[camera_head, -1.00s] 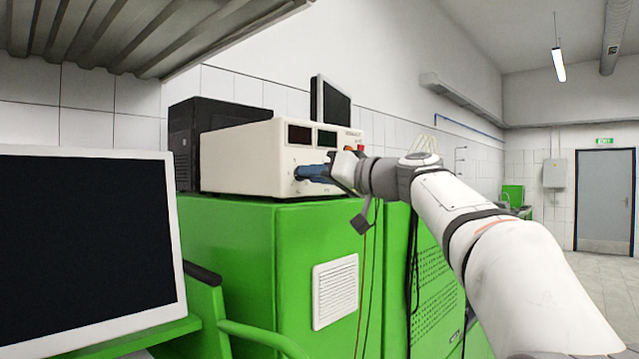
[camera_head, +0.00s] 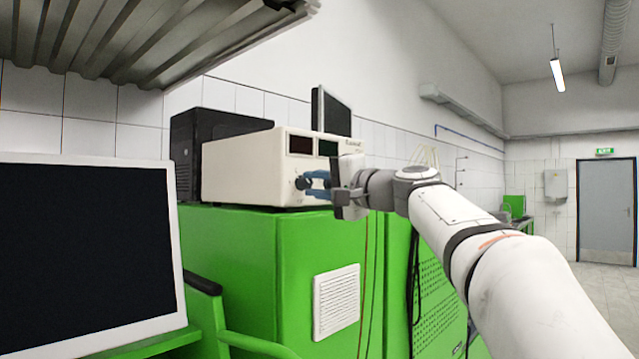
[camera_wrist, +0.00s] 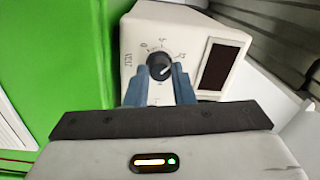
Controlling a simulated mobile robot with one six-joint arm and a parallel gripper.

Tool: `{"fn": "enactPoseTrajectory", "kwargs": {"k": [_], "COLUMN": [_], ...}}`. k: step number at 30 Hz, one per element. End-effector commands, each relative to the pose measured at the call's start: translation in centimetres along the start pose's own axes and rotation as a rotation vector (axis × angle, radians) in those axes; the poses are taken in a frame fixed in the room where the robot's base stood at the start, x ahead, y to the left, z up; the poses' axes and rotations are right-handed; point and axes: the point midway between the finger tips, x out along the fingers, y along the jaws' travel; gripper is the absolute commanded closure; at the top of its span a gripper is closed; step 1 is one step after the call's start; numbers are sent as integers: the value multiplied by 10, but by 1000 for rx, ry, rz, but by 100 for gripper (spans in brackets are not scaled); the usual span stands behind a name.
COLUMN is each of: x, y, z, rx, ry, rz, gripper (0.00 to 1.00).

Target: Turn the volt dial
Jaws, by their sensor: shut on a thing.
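The volt dial (camera_wrist: 159,66) is a round black knob with a pale pointer line, on the cream front panel of the power supply (camera_wrist: 140,35). Printed scale marks surround it, and lettering that looks like VOLT stands to its left in the wrist view. My gripper (camera_wrist: 160,72) has its two blue fingers on either side of the knob, shut on it. In the head view the dial (camera_head: 300,183) shows at the left tips of the blue fingers of my gripper (camera_head: 309,180). The pointer line slants toward the upper right in the wrist view.
The power supply stands on a green cabinet (camera_head: 240,240), with dark displays (camera_head: 300,143) above the dial. A black box (camera_head: 190,150) and a monitor (camera_head: 331,112) are behind it. A large screen (camera_head: 85,260) fills the left foreground. A metal shelf (camera_head: 150,40) hangs overhead.

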Motion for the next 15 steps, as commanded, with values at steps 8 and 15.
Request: {"fn": "enactPoseTrajectory", "kwargs": {"k": [8,15], "x": [0,0], "y": [-5,-5], "z": [0,0], "rx": [210,325], "ry": [17,26], "rz": [-3,-2], "gripper": [100,100]}}
